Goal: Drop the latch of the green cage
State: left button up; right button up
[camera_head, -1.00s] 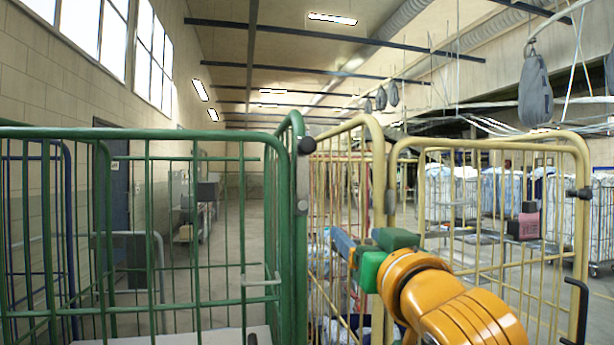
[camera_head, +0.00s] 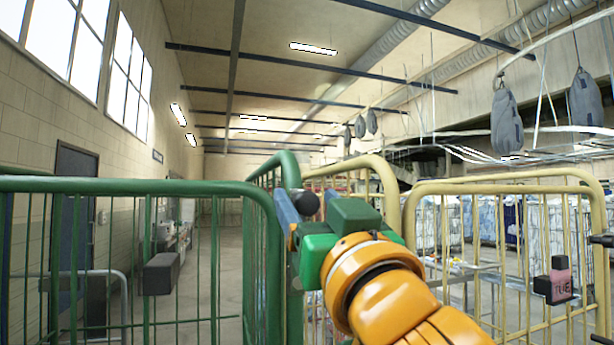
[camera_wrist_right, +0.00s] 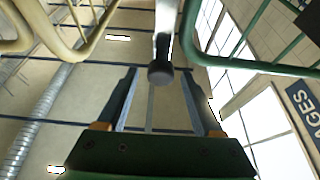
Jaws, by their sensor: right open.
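The green cage (camera_head: 150,186) fills the left of the head view, with its near corner bending back at the middle. A black round knob (camera_head: 305,203) shows at that corner, close to my right gripper (camera_head: 287,208). The knob also shows in the right wrist view (camera_wrist_right: 160,74), at the end of a pale metal bar. My right gripper is open, with its two bluish fingers on either side of the knob in the wrist view. I cannot tell whether they touch it. In the head view the green gripper body hides part of the corner below the knob. My left gripper is out of view.
Yellow cages (camera_head: 500,187) stand close on the right, and one yellow frame (camera_head: 385,190) rises just behind my right gripper. A black and pink tag holder (camera_head: 556,284) hangs on the right cage. A dark block (camera_head: 161,273) shows at the green cage's bars. Grey bags (camera_head: 506,122) hang overhead.

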jog(key=shift+w+a+f, duration=0.15)
jog(key=shift+w, duration=0.35)
jog(key=shift+w+a+f, duration=0.1)
jog(key=shift+w+a, duration=0.05)
jog(key=shift+w, duration=0.3)
jog(key=shift+s+r, duration=0.1)
jog(key=shift+s, duration=0.15)
grip_shut()
jog(key=shift+d+r, duration=0.1)
